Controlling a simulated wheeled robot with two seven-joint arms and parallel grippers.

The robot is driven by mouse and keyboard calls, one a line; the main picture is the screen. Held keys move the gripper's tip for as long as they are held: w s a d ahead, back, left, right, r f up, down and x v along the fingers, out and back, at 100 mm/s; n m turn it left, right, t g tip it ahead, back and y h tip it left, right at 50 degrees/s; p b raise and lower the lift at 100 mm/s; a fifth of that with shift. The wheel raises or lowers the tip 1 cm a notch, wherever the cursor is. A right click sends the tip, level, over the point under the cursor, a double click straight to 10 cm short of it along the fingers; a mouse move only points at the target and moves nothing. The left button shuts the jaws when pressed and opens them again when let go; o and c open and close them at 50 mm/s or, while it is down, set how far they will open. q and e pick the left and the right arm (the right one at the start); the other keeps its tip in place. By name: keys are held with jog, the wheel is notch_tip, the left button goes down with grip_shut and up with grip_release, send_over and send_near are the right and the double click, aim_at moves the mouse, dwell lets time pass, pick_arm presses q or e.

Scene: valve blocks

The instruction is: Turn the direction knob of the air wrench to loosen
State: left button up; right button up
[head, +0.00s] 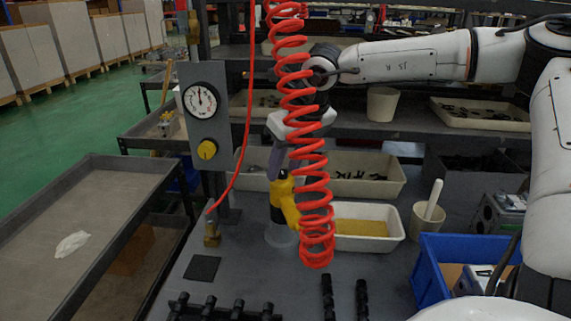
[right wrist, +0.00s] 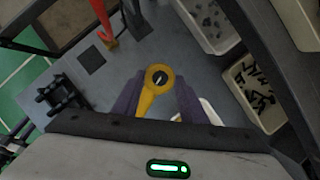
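The yellow air wrench (head: 284,200) stands on the dark table in the head view, its lower end at a pale round base (head: 280,235). The red coiled hose partly hides it. In the right wrist view its yellow body (right wrist: 148,102) leads to a round end with a dark direction knob (right wrist: 160,78) carrying a light slanted mark. My right gripper (right wrist: 159,80) has its two purple fingers apart, one on each side of the wrench, with gaps visible. In the head view the right gripper (head: 278,163) is above the wrench, partly behind the hose. My left gripper is not in view.
The red coiled hose (head: 316,215) hangs in front of the wrench. A gauge panel (head: 203,105) with a yellow knob stands left. Behind are cream bins (head: 385,240); a blue crate (head: 432,265) is at right. Black fittings (head: 238,312) line the front. A dark square (head: 203,268) lies left.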

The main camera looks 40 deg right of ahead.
grip_shut()
jog(key=n, duration=0.1)
jog(key=n+y, duration=0.1)
jog(key=n, duration=0.3)
jog(key=shift+d+y, duration=0.3)
jog(key=shift+y, duration=0.1)
jog(key=n, duration=0.1)
jog(key=n+g+y, duration=0.1)
jog(key=n, duration=0.2)
jog(key=shift+w+d+y, duration=0.2)
jog(key=shift+d+y, duration=0.05)
jog(key=shift+y, duration=0.05)
jog(key=n, duration=0.2)
jog(key=n+g+y, duration=0.1)
jog(key=n, duration=0.2)
jog(key=shift+w+d+g+b, duration=0.1)
jog(key=shift+w+g+b, duration=0.1)
jog(key=shift+g+b, duration=0.1)
jog(key=shift+w+n+g, duration=0.15)
jog(key=shift+n+g, duration=0.55)
jog(key=shift+n, duration=1.2)
